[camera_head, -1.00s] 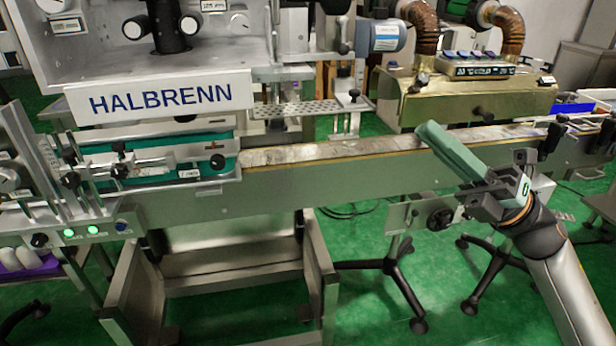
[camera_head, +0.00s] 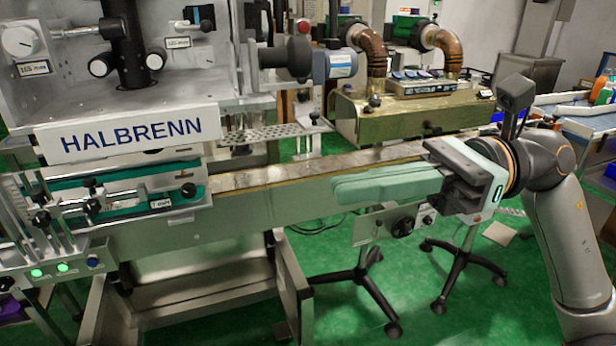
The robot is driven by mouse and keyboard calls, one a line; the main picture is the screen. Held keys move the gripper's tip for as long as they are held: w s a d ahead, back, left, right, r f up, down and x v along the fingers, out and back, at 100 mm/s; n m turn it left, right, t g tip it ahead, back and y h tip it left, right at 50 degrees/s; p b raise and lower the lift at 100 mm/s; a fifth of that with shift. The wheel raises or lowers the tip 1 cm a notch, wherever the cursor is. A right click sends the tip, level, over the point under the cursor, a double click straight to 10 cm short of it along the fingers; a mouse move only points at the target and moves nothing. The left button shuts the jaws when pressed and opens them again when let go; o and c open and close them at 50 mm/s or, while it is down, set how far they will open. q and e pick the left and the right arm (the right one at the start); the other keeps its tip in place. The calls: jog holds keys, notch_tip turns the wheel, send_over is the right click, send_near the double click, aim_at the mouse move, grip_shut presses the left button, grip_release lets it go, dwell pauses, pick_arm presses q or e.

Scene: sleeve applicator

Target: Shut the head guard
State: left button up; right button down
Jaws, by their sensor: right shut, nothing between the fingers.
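The HALBRENN machine's head (camera_head: 215,85) fills the upper left, with a white name plate (camera_head: 140,135), black knobs and a dark column. I cannot clearly make out which part is the head guard, or how far open it stands. My right gripper (camera_head: 338,190) has long mint-green fingers, shut together and empty. It points left in front of the conveyor's side, right of the machine head and apart from it. My left gripper is not in view.
A conveyor (camera_head: 290,172) runs from the machine toward the right, behind my right gripper. A brass-coloured heater unit (camera_head: 420,112) with copper ducts stands behind it. Wheeled stand legs (camera_head: 370,285) are on the green floor below. A perforated plate (camera_head: 272,132) juts from the machine head.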

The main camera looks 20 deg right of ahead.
jog(key=shift+w+a+p, duration=0.15)
jog(key=shift+a+p, duration=0.4)
jog(key=shift+a, duration=2.05)
jog(key=shift+a, duration=0.15)
